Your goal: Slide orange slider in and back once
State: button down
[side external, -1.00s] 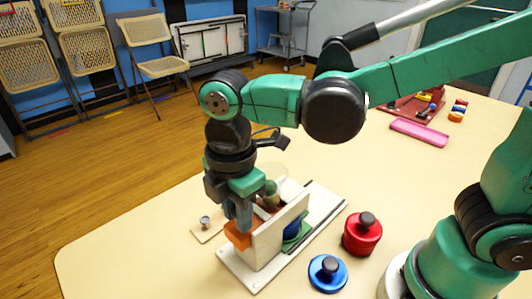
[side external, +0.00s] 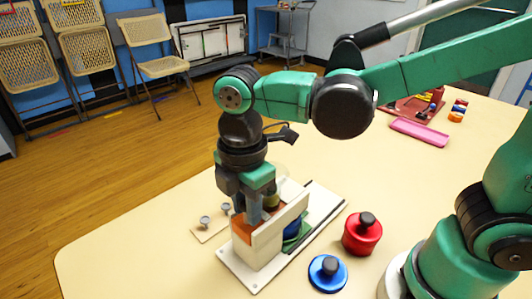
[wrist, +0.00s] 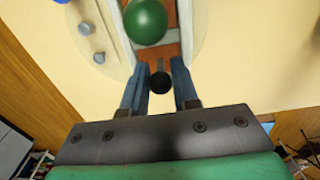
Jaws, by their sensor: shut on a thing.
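The orange slider (side external: 239,229) sits between the pale walls of a white box-like holder (side external: 268,243) on a white base board. Its near end lies within the holder's walls. My gripper (side external: 255,219) points down over the holder, its blue-grey fingers shut on the slider. In the wrist view, the fingers (wrist: 160,82) stand either side of a dark round knob (wrist: 160,83) by the end of the orange-brown strip (wrist: 158,52). A green ball (wrist: 146,21) is on that strip. The holder's near wall hides part of the slider in the side view.
A red knobbed lid (side external: 362,234) and a blue knobbed disc (side external: 327,273) stand close right of the board. A small plate with metal pegs (side external: 207,231) lies left. A pink tray (side external: 419,133) is farther back. The table's front left is clear.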

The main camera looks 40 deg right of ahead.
jog(key=shift+d, duration=0.1)
jog(key=shift+a, duration=2.05)
jog(key=c, duration=0.7)
grip_release()
jog(key=shift+c, duration=0.2)
notch_tip(320, 180, up, 8)
jog(key=shift+f, duration=0.2)
